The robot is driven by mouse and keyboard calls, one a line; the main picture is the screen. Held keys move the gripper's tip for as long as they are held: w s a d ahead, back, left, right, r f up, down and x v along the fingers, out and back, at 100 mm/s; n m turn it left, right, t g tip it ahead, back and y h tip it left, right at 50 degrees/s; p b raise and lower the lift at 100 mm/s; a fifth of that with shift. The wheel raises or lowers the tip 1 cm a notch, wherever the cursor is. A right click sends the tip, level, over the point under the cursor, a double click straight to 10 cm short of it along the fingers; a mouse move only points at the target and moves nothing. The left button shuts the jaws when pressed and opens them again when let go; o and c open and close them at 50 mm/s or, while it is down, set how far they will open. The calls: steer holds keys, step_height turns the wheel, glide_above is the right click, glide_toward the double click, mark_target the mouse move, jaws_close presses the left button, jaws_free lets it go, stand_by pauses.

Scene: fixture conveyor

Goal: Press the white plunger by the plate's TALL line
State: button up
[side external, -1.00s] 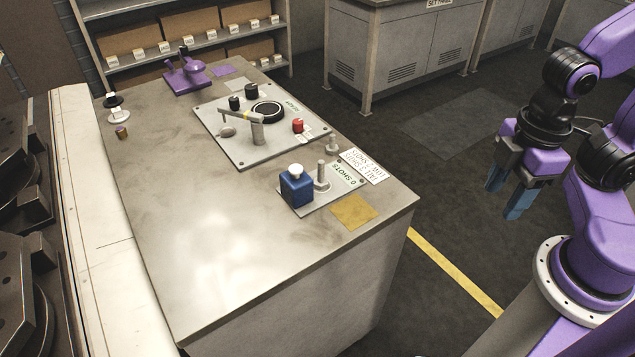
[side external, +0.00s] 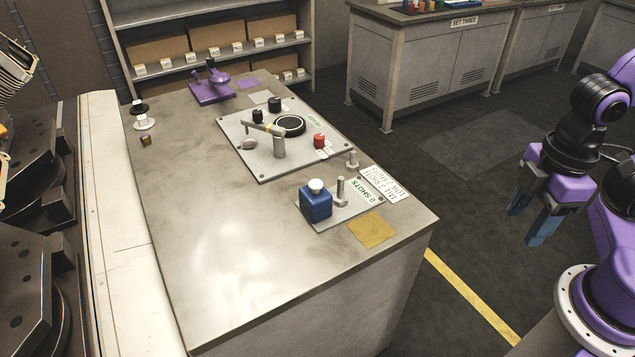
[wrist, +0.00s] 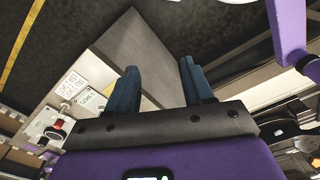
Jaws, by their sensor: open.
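The white plunger (side external: 316,186) is the cap on top of a blue box-like bottle (side external: 316,207), standing upright on a small plate (side external: 340,214) near the table's front right corner. A grey post (side external: 341,192) stands beside the bottle. The plate's lettering reads "0 SHOTS", upside down. A white card (side external: 384,184) beside it has TALL and LOW lines, apparently 3 and 2 shots; it also shows in the wrist view (wrist: 70,84). My gripper (side external: 526,226) is open and empty, off the table to the right, well apart from the plunger. I cannot make out the plunger in the wrist view.
A larger plate (side external: 262,160) holds a ring, black knobs, a lever arm and a red button (side external: 319,141). A yellow square (side external: 371,230) lies near the front edge. A purple fixture (side external: 211,88) stands at the back. The table's front left is bare.

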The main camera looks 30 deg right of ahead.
jaws_close()
stand_by(1.8)
